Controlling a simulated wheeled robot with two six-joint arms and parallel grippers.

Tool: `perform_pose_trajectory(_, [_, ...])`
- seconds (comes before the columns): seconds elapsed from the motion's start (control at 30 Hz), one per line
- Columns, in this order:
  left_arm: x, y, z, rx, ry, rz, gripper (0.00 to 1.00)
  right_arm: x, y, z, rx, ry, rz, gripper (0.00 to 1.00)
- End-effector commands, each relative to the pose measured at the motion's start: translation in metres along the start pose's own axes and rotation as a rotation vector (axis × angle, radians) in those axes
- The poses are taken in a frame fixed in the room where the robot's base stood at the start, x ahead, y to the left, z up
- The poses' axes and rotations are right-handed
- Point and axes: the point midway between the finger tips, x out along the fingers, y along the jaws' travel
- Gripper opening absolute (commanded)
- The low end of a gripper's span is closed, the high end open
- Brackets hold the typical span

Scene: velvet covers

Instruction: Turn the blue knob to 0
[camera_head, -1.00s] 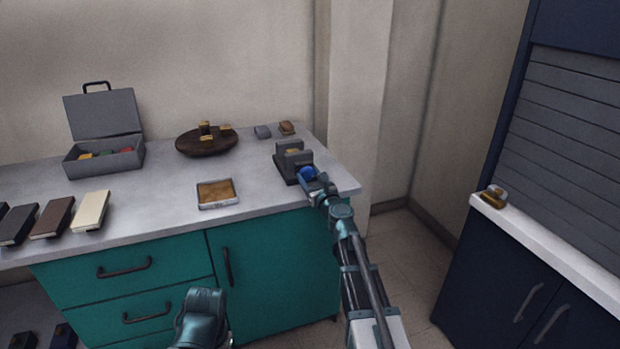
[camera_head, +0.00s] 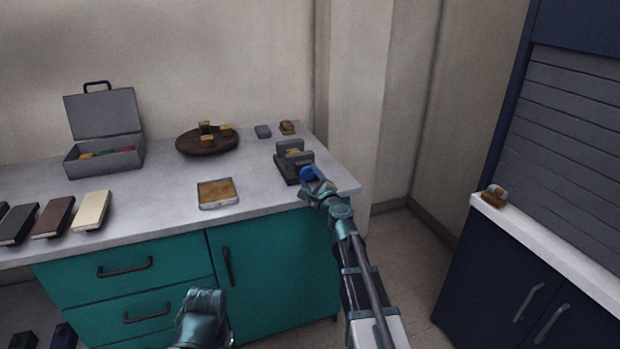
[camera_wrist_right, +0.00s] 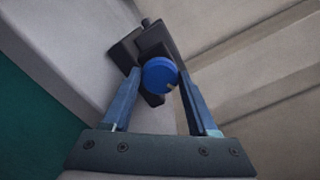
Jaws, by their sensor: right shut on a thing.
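The blue knob (camera_head: 308,173) is on the front of a dark grey device (camera_head: 286,166) near the right end of the counter. My right gripper (camera_head: 315,183) is at the knob, with its arm coming up from below. In the right wrist view the round blue knob (camera_wrist_right: 161,75) sits between the two fingers of my right gripper (camera_wrist_right: 158,92), which is shut on it. A small pale mark shows at the knob's lower right edge. No number scale is readable. My left arm (camera_head: 203,318) shows at the bottom of the head view, but its fingers cannot be made out.
The grey counter (camera_head: 260,193) holds an open toolbox (camera_head: 104,155), a round wooden tray (camera_head: 190,148) with small blocks, a shallow framed tray (camera_head: 217,193) and several books (camera_head: 92,211). A navy cabinet (camera_head: 490,270) stands at the right. The counter between these things is clear.

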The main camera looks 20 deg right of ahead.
Motion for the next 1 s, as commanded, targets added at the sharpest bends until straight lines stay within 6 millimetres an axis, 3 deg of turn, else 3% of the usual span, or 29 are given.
perform_pose_trajectory(0.6, [0.0015,0.0002,-0.0001,0.000,0.000,0.000,0.50,-0.0009,0.0020,0.0000,-0.580,-0.001,0.001,0.04])
perform_pose_trajectory(1.0, [0.0022,0.0002,-0.0001,0.000,0.000,0.000,0.50,-0.0011,0.0026,-0.0003,-0.863,-0.001,0.001,0.04])
